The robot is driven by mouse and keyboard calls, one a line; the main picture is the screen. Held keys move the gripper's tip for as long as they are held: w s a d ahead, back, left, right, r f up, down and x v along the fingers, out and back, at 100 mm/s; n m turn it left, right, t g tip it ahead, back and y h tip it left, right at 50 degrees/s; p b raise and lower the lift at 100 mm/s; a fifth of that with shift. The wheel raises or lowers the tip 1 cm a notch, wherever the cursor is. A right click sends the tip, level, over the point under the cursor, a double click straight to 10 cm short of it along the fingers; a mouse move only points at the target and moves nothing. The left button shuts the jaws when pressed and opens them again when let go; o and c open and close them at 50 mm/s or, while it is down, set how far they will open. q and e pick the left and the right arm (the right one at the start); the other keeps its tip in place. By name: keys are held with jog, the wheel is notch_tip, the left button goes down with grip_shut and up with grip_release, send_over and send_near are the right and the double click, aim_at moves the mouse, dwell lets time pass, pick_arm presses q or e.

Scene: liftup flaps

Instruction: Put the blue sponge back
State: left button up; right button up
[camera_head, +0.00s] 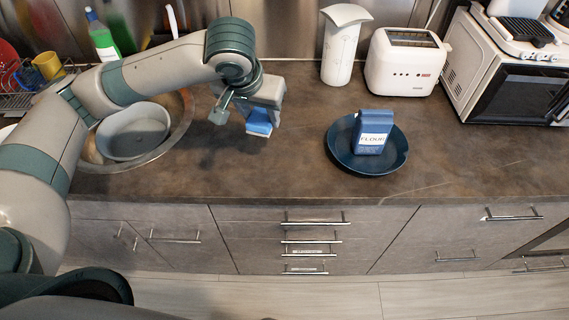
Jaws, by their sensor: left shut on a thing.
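The blue sponge (258,125) is held by my left gripper (254,108), above the counter to the right of the sink. The gripper is shut on it and hides its upper part. The sponge looks blue with a paler lower edge. I cannot tell whether it touches the counter. My right gripper is not in view.
A grey bowl (133,137) sits in the round sink (176,140). A green bottle (102,36) and a dish rack (40,80) are behind. A blue bowl (340,153) holds a flour packet (371,136). A toaster (406,62) and microwave (510,85) stand back right.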

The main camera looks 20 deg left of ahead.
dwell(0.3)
pick_arm(q)
jog(key=shift+s+d+f+m, duration=0.3)
jog(key=shift+d+m, duration=0.1)
jog(key=shift+m, duration=0.1)
jog(key=s+d+f+m+g+h+b, duration=0.2)
jog(key=s+d+m, duration=0.4)
jog(key=d+m, duration=0.3)
jog(key=f+m+g+h, duration=0.1)
jog(key=m+h, duration=0.1)
jog(key=m, duration=0.2)
jog(key=shift+s+d+m, duration=0.3)
jog(key=shift+d+m, duration=0.1)
jog(key=shift+w+f, duration=0.1)
jog(key=shift+f, duration=0.05)
